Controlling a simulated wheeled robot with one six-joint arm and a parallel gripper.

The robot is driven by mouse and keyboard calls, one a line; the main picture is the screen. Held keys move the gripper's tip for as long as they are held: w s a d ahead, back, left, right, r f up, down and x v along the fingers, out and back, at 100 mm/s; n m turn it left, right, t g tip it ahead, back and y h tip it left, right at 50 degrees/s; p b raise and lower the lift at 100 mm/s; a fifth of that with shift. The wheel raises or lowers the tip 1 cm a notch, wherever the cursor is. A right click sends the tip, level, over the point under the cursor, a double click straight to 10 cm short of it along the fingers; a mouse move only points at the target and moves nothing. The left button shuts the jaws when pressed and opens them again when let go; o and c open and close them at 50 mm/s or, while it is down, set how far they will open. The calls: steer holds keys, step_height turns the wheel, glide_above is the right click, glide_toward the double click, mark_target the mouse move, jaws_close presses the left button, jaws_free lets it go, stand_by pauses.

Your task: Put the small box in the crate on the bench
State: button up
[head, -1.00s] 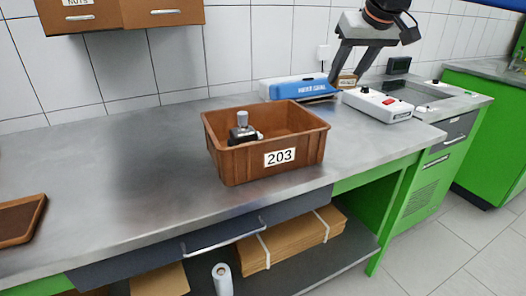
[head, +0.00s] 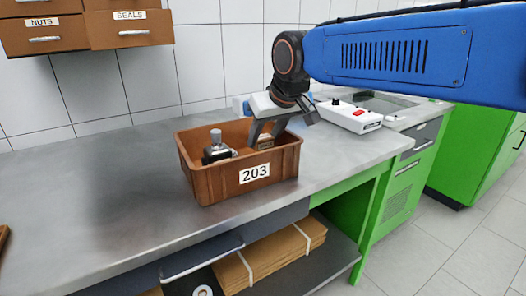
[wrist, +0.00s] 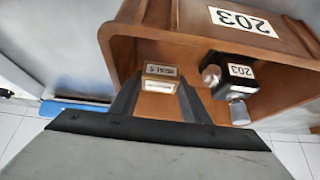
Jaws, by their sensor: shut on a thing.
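The brown crate (head: 218,184) with a white 203 label stands on the grey bench. It also shows in the wrist view (wrist: 189,18). My gripper (head: 266,138) points down over the right part of the crate, its fingertips at or just below rim height. It is shut on the small box (wrist: 160,72), a cardboard-brown box with white labels, held between the fingertips. In the head view the small box (head: 265,143) is partly hidden by the fingers. I cannot tell whether it touches the crate floor.
A black and silver pump part (head: 217,153) sits in the left part of the crate, beside the small box. A white control box (head: 348,117) stands to the right on the bench. The bench left of the crate is clear. Drawers (head: 130,30) hang above.

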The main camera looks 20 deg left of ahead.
mark_target(266, 146)
steer(key=shift+f, duration=2)
steer(key=shift+f, duration=0.15)
steer(key=o, duration=0.8)
steer(key=shift+c, duration=0.2)
steer(key=shift+s+d+r, duration=0.1)
steer(key=shift+d+r, duration=0.05)
steer(key=shift+r, duration=0.3)
steer(key=v, duration=1.1)
steer(key=shift+r, duration=0.15)
